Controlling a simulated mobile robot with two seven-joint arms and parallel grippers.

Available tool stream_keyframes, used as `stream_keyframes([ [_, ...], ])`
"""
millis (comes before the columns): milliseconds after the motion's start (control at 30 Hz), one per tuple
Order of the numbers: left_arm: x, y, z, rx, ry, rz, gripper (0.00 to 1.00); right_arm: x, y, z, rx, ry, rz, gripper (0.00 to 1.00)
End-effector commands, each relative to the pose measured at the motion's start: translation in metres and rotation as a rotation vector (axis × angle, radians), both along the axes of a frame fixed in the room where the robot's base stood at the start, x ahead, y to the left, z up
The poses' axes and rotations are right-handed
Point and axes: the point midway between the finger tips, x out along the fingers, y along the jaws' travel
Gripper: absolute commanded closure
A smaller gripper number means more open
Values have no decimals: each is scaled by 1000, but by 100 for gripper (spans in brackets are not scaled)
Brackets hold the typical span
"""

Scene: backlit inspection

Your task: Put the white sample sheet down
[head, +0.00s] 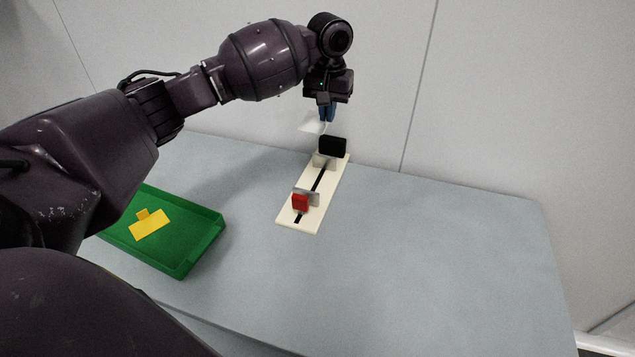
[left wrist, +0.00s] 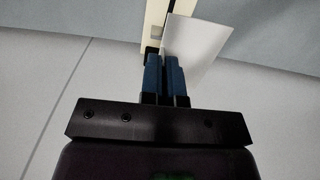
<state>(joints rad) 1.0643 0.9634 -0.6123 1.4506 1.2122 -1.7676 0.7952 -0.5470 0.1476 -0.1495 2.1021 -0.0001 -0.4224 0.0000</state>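The white sample sheet (head: 312,126) is small in the head view, beside the tips of my left gripper (head: 327,114). In the left wrist view the sheet (left wrist: 196,50) sticks out from between the blue fingertips of my left gripper (left wrist: 165,75), which is shut on it. The sheet is held in the air near the wall, tilted, above the far end of a cream board (head: 304,205). The sheet's held edge is hidden by the fingers. My right gripper is not in either view.
The cream board has a dark slot, a red block (head: 300,203) near its front and a black panel (head: 333,146) at its far end. A green tray (head: 205,247) holds a yellow piece (head: 149,225). The table's right side is clear.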

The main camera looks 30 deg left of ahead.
Motion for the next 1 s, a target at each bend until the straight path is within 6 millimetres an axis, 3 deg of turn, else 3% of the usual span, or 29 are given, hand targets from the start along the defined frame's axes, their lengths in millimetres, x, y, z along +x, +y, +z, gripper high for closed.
stream_keyframes([
  [300, -1, 1, -73, 2, 12, -2, 100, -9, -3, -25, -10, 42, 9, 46],
  [533, -1, 1, -120, 1, 11, -1, 100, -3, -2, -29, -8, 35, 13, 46],
  [1000, -1, 0, -158, 1, 8, 0, 100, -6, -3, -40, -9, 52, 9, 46],
])
